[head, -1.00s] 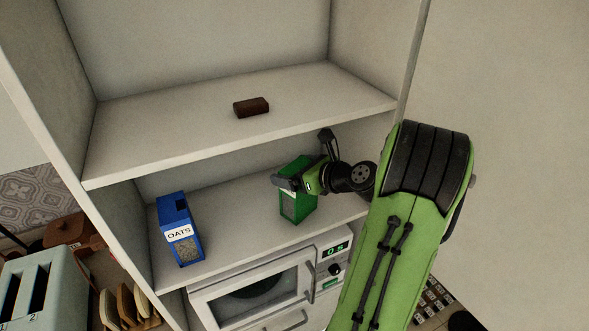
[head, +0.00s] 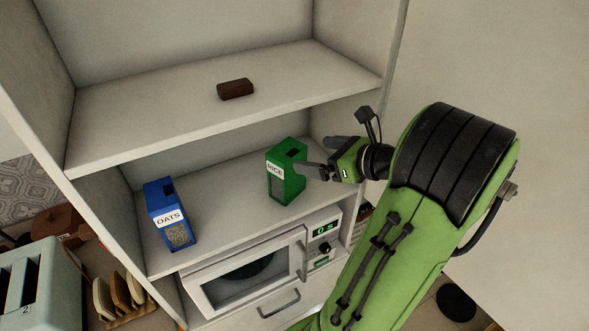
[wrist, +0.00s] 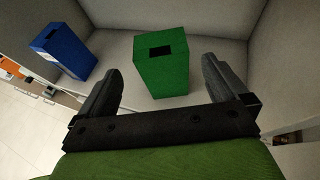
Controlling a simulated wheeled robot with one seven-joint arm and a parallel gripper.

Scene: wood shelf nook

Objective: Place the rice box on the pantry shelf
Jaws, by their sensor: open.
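The green rice box (head: 286,178), with a white RICE label, stands upright on the middle shelf (head: 222,207) above the microwave. My gripper (head: 325,157) is open and empty, just to the right of the box in the head view. In the wrist view the rice box (wrist: 160,66) stands ahead of and between the two spread fingers (wrist: 165,85), with a visible gap on both sides. Its dark top opening shows.
A blue oats box (head: 168,214) stands left on the same shelf and shows in the wrist view (wrist: 62,52). A microwave (head: 262,270) is below; a toaster (head: 28,285) stands at lower left.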

